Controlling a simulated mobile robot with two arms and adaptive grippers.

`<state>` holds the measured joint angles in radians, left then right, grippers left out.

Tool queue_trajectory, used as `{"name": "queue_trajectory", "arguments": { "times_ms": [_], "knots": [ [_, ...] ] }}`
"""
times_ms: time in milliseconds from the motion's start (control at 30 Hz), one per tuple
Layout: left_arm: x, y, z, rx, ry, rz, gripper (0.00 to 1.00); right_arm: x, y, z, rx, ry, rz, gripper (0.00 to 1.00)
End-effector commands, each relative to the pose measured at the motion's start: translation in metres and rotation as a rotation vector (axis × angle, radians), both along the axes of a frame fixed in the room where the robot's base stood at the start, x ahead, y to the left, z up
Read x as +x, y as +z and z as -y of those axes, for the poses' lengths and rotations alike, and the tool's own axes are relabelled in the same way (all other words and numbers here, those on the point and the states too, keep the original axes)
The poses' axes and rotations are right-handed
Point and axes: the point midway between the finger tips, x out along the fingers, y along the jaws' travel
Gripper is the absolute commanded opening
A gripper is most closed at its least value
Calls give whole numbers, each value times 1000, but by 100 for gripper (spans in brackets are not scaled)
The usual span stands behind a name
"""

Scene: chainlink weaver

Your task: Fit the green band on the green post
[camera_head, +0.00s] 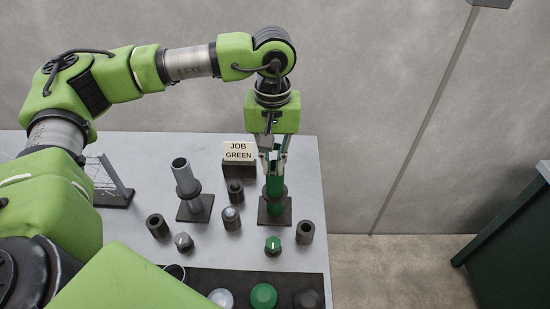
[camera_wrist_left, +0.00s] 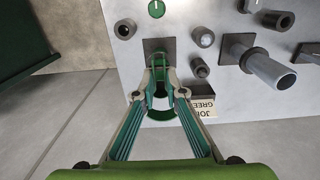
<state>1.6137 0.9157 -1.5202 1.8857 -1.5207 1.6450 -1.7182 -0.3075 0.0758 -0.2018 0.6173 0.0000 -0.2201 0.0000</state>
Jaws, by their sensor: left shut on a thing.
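The green post (camera_head: 275,186) stands upright on a dark square base (camera_head: 275,216) near the table's right side; the base also shows in the wrist view (camera_wrist_left: 158,46). My left gripper (camera_head: 272,158) points down over the post's top. In the wrist view its fingers (camera_wrist_left: 161,88) are closed in on a green ring-like piece (camera_wrist_left: 160,115), which looks like the green band. It is in line with the post. The fingers hide part of it, so I cannot tell whether it is around the post or just above it. My right gripper is out of view.
A grey post (camera_head: 182,172) on its own base stands to the left. A JOB GREEN sign (camera_head: 238,152) is behind. Short dark cylinders (camera_head: 305,232), a green knob (camera_head: 273,245) and a grey knob (camera_head: 183,241) stand in front. A wire rack (camera_head: 112,190) is at far left.

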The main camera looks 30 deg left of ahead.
Motion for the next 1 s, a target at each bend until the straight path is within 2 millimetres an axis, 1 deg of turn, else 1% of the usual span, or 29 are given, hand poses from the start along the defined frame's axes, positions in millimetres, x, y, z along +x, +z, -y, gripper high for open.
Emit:
{"name": "queue_trajectory", "arguments": {
  "times_ms": [33,167,367,400,500,700,1000],
  "knots": [
    [0,-9,0,1,0,0,0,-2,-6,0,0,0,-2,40],
    [0,-24,0,1,0,0,0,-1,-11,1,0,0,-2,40],
    [0,-49,0,1,1,0,0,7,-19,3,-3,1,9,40],
    [0,-58,0,0,1,-1,0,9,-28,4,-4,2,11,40],
    [0,-68,0,-1,0,0,0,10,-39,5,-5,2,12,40],
    [0,-82,0,0,-1,1,0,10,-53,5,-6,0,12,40],
    [0,-85,0,0,-1,1,0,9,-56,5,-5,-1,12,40]
  ]
}}
